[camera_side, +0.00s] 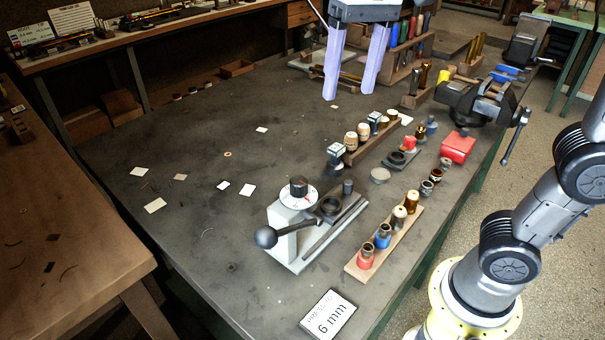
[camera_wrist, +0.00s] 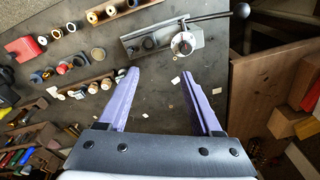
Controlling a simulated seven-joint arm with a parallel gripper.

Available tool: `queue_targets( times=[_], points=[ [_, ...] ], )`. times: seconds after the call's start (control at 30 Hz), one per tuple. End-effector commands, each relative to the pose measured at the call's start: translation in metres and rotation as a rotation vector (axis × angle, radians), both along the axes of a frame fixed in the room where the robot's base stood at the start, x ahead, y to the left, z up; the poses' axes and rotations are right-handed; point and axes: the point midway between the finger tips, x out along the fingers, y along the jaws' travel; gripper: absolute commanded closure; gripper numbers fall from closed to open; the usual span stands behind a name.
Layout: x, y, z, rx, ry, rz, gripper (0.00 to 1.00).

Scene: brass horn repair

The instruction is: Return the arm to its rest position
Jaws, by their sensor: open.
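My gripper (camera_side: 352,90) is at the top of the side view, raised above the far part of the dark workbench (camera_side: 140,130). Its two pale purple fingers point down and stand wide apart. In the wrist view my gripper (camera_wrist: 157,74) also shows open, with only bare bench and small pale scraps between the fingers. Nothing is held. No rest position is marked in either view.
A grey press with a ball-ended lever (camera_side: 290,225) stands at the bench front. Wooden racks of small parts (camera_side: 385,238), a red box (camera_side: 458,146) and a vise (camera_side: 482,98) line the right side. A "PRESS TO 6 mm" card (camera_side: 328,314) lies in front. The bench's left middle is mostly clear.

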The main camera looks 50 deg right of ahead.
Motion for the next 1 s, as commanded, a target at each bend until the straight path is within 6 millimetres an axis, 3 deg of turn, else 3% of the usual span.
queue_targets(
  times=[0.03,0.2,0.5,0.7,1.0],
  points=[
    [-0.017,-0.015,-0.002,0.005,-0.029,-0.018,0.34],
    [-0.061,-0.049,-0.029,0.004,-0.129,-0.008,0.34],
    [-0.116,-0.077,-0.110,-0.060,-0.299,0.136,0.34],
    [-0.122,-0.079,-0.154,-0.113,-0.350,0.293,0.34],
    [-0.113,-0.078,-0.151,-0.142,-0.393,0.369,0.34]
  ],
)
